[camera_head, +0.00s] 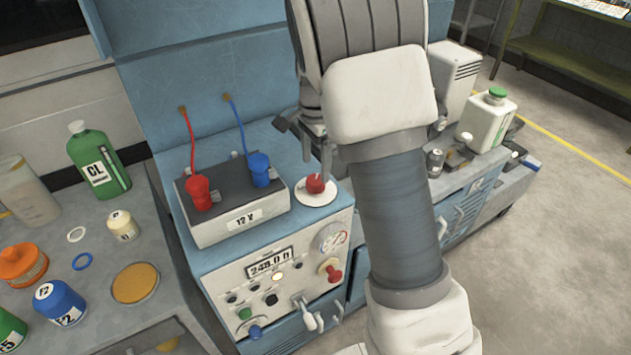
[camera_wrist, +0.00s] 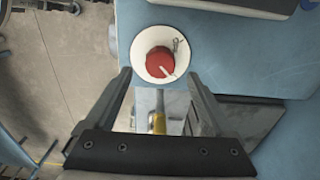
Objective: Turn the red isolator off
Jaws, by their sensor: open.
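The red isolator is a red knob (camera_head: 316,184) on a round white plate (camera_head: 314,197), on top of the blue cabinet beside the battery. In the wrist view the red knob (camera_wrist: 158,62) sits on the white plate (camera_wrist: 142,40). In the head view my arm hides most of the gripper; a dark finger shows just above the knob. I cannot tell the gap in height.
A 12 V battery (camera_head: 238,222) with red and blue terminals stands left of the isolator. The front panel (camera_head: 262,288) below carries a gauge, another red knob (camera_head: 330,270) and switches. Bottles and lids crowd the left bench (camera_head: 105,260). A white jug (camera_head: 487,122) stands right.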

